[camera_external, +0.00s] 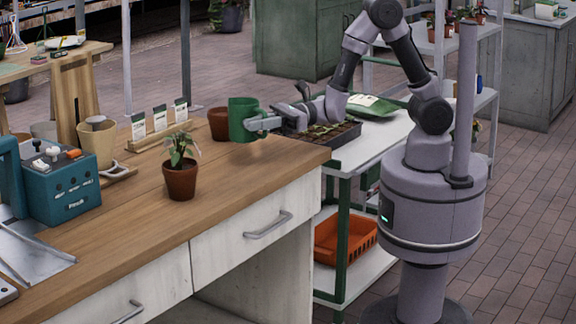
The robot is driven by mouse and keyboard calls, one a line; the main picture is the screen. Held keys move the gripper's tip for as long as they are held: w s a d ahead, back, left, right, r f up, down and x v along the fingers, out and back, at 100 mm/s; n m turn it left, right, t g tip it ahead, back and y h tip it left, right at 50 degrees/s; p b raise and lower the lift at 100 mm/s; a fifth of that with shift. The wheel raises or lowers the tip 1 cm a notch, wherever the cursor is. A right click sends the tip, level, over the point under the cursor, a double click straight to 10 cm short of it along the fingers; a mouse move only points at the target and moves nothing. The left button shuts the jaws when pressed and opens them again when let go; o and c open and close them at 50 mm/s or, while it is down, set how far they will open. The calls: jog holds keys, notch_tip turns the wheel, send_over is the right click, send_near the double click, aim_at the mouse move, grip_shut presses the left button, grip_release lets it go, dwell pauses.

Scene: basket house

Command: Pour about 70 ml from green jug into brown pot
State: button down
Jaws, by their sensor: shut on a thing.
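The green jug (240,118) is upright near the far right end of the wooden bench top. My gripper (262,124) reaches in from the right and is shut on the jug's right side, where the handle is hard to make out. I cannot tell whether the jug's base touches the bench. A brown pot (218,125) stands just left of the jug, partly hidden behind it. Another brown pot (180,182) with a small green plant stands nearer the camera. The insides of the jug and of the pot beside it are not visible.
A wooden rack with seed packets (160,118) stands left of the jug. A beige pot (97,142) and a teal control box (62,185) are further left. A dark seedling tray (330,137) lies on the white cart to the right. The bench's front right is clear.

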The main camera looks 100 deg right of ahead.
jog(key=shift+s+d+f+m+t+h, duration=0.15)
jog(key=shift+s+d+f+m+h, duration=0.25)
jog(key=shift+d+f, duration=0.55)
jog(key=shift+s+d+f+m+t+h, duration=0.1)
jog(key=shift+s+d+f+m+h, duration=0.1)
jog(key=shift+d+f+h, duration=0.55)
jog(key=shift+s+d+f+m+t+h, duration=0.2)
jog(key=shift+d+f+m+h, duration=0.1)
jog(key=shift+d+f, duration=0.8)
jog(key=shift+r, duration=0.1)
jog(key=shift+d+r, duration=0.1)
